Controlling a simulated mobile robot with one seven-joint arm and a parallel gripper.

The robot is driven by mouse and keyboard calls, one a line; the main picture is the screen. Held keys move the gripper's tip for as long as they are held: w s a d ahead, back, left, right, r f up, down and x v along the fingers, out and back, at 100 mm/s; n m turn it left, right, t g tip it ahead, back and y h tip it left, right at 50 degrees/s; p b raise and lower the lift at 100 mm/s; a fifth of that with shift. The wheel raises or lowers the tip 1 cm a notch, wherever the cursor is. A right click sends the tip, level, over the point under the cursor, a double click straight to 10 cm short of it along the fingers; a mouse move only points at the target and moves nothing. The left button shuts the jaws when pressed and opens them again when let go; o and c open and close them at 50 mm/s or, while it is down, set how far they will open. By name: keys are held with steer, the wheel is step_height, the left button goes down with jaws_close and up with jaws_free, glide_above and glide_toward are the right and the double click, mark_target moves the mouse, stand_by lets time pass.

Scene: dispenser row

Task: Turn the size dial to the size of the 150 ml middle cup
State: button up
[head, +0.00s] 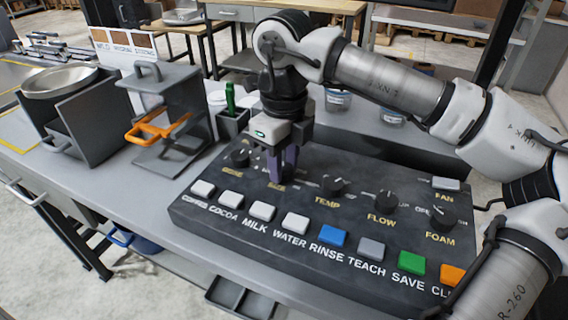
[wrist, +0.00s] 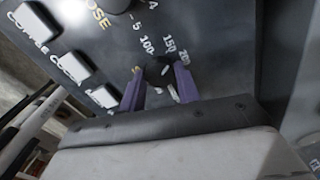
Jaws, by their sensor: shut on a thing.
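The size dial (wrist: 156,74) is a dark round knob on the panel, seen between my fingers in the wrist view. My gripper (head: 283,170) points down onto the panel, its purple fingers shut on the dial from both sides. In the wrist view the printed marks 100, 150 and 200 stand around the dial's far side. A small white mark shows near the dial, but I cannot tell surely which number it points to. In the head view the fingers hide the dial. Clear cups (head: 338,99) stand behind the panel, partly hidden by my arm.
The dark control panel (head: 190,216) also carries the dose dial (head: 240,157), temp dial (head: 333,185), flow dial (head: 386,201) and foam dial (head: 443,217). A row of buttons runs along its front. A holder with a green object (head: 230,97) and a grey stand (head: 178,92) are at left.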

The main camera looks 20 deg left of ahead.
mark_target(284, 168)
steer(key=shift+n, duration=1.1)
steer(key=o, duration=1)
step_height(284, 168, up, 14)
steer(key=shift+f, duration=0.1)
steer(key=shift+s, duration=0.1)
